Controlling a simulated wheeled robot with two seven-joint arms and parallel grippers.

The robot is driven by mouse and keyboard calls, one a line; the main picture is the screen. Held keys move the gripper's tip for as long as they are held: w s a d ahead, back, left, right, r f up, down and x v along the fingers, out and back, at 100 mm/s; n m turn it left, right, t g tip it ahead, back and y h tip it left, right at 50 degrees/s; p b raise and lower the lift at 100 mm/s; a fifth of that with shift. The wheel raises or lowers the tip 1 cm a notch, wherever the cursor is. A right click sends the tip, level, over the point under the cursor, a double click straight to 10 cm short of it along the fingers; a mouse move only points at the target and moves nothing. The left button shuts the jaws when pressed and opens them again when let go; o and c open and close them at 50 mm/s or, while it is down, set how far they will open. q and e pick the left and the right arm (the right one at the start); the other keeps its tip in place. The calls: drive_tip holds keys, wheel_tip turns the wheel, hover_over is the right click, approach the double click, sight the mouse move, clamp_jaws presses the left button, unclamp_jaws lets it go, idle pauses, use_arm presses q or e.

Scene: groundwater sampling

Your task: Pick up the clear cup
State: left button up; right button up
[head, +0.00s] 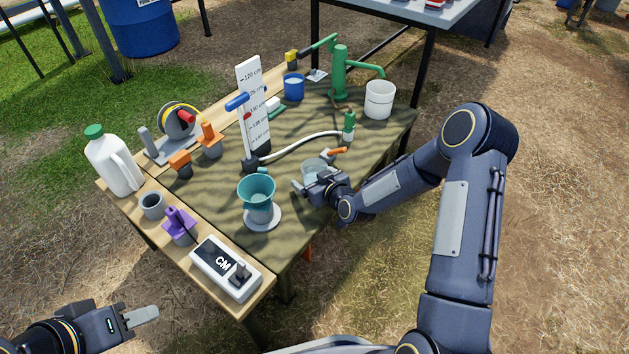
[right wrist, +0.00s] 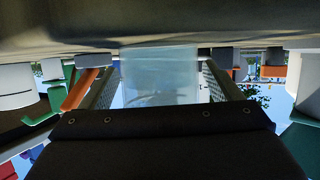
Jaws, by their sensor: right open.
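The clear cup (head: 316,167) stands on the cloth-covered table, behind my right gripper in the head view. My right gripper (head: 311,180) is open and low over the table at the cup's near side. In the right wrist view the clear cup (right wrist: 160,76) shows between the two fingers of the right gripper (right wrist: 157,82), with a gap on each side. The gripper hides part of the cup in the head view. My left gripper (head: 143,315) is at the lower left, off the table; its fingers look like one pale block, so its opening is unclear.
A teal funnel cup (head: 257,194) on a pale base stands left of the right gripper. An orange-handled valve (head: 336,152) and a white hose (head: 300,142) lie just behind the clear cup. A white bucket (head: 380,100) and green pump (head: 340,75) stand further back.

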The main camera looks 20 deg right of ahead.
drive_tip(key=shift+c, duration=0.5)
drive_tip(key=c, duration=1)
drive_tip(key=shift+r, duration=0.1)
drive_tip(key=shift+c, duration=0.2)
